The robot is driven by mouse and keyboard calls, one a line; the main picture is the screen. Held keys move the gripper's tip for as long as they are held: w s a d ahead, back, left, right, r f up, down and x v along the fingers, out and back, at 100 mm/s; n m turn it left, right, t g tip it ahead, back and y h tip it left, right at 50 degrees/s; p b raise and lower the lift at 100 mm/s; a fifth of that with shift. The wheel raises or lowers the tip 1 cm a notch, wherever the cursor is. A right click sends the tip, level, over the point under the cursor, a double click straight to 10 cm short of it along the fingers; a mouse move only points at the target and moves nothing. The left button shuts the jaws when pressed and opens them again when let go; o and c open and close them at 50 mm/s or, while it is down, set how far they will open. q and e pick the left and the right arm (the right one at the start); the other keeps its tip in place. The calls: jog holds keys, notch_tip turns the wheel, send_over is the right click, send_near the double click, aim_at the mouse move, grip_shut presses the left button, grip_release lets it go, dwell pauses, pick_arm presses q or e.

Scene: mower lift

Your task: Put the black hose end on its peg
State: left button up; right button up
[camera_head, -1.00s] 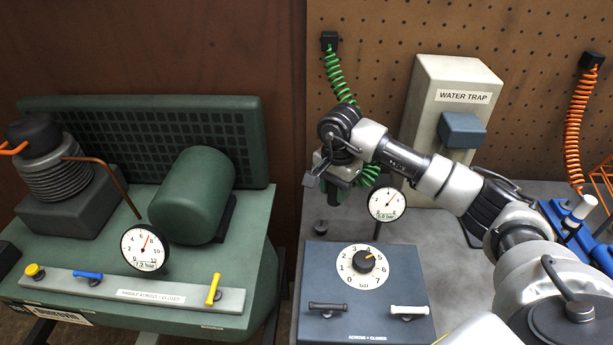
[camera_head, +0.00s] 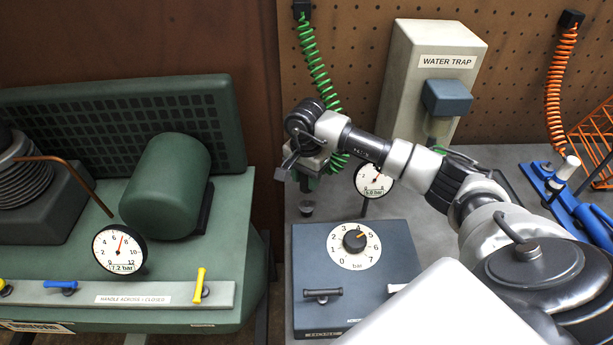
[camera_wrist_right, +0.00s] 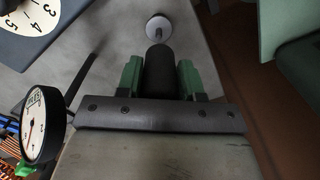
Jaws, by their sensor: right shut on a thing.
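My right gripper (camera_head: 306,178) is shut on the black hose end (camera_wrist_right: 158,75), a dark cylinder between two green finger pads in the right wrist view. The peg (camera_head: 306,208) is a small grey post with a round base on the grey bench, just below my right gripper in the head view. In the right wrist view the peg (camera_wrist_right: 158,28) shows as a pale disc with a thin stem, straight ahead of the hose end. The hose end appears apart from it; the exact gap is hard to tell. My left gripper is not in view.
A blue-grey regulator box (camera_head: 400,262) with a dial stands in front of the peg. A pressure gauge (camera_head: 373,180) is close to the right. The water trap (camera_head: 430,85) and green coiled hose (camera_head: 318,65) are behind. A green compressor (camera_head: 165,185) stands left.

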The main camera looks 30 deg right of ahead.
aim_at(306, 201)
jog(key=shift+s+f+b, duration=0.1)
jog(key=shift+f+b, duration=0.25)
jog(key=shift+f, duration=0.2)
jog(key=shift+f+b, duration=1.2)
jog(key=shift+f, duration=0.95)
jog(key=shift+b, duration=0.35)
jog(key=shift+f+b, duration=0.55)
jog(key=shift+f, duration=0.05)
jog(key=o, duration=0.8)
jog(key=shift+r, duration=0.1)
jog(key=shift+r+p, duration=3.2)
jog(key=shift+r, duration=2.3)
